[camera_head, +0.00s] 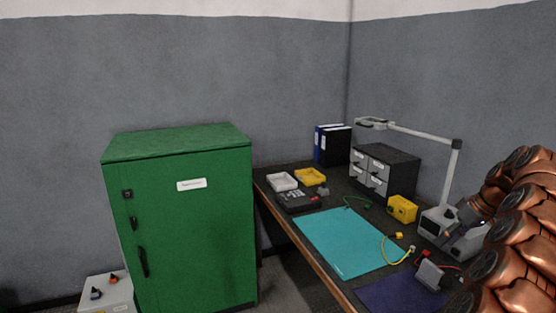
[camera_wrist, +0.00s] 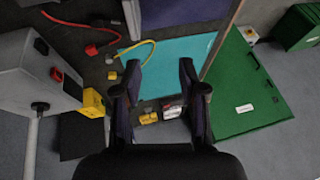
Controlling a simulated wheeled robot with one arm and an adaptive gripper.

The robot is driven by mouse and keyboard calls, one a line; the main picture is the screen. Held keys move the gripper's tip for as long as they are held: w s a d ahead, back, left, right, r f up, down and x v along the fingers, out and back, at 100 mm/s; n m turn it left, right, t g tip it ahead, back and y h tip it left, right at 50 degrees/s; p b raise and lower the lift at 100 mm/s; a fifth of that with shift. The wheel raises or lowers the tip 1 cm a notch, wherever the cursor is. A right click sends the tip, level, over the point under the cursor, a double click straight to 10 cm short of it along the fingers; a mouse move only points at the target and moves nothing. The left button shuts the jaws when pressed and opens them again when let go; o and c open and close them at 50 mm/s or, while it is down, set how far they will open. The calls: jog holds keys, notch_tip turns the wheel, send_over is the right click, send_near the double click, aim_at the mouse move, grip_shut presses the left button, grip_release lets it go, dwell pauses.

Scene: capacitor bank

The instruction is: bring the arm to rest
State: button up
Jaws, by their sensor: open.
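My gripper (camera_wrist: 157,76) shows in the wrist view, with its two dark fingers spread apart and nothing between them. It points toward the workbench, and the teal mat (camera_wrist: 170,68) lies beyond the fingertips. I cannot tell the exact height above the bench. In the head view the fingers are not clearly visible. The teal mat (camera_head: 345,243) lies flat on the dark bench in that view.
A green cabinet (camera_head: 190,225) stands left of the bench, its door shut. On the bench are a yellow box (camera_head: 402,208), grey drawers (camera_head: 372,170), a lamp arm (camera_head: 415,132), a white tray (camera_head: 283,181) and a yellow tray (camera_head: 311,176). A yellow cable (camera_head: 393,255) crosses the mat's edge.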

jog(key=s+a+r+g, duration=0.1)
jog(key=s+a, duration=0.3)
jog(key=a, duration=0.5)
jog(key=s+a+r+n+g, duration=0.15)
jog(key=s+a, duration=0.25)
jog(key=a, duration=0.6)
jog(key=s+a+r+m+g, duration=0.15)
jog(key=s+a, duration=0.25)
jog(key=a, duration=0.5)
jog(key=s+a+f+m+g+h, duration=0.1)
jog(key=s+f, duration=0.2)
jog(key=s, duration=0.7)
jog(key=s+a+f+m+h, duration=0.15)
jog(key=s+f, duration=0.25)
jog(key=s, duration=0.5)
jog(key=s+a+f+m+g+h, duration=0.1)
jog(key=s+f+h, duration=0.15)
jog(key=s, duration=0.75)
notch_tip(320, 180, up, 13)
jog(key=y+p, duration=0.1)
jog(key=p, duration=1.2)
jog(key=shift+w+d+t, duration=0.15)
jog(key=shift+w+t, duration=0.25)
jog(key=shift+d, duration=0.15)
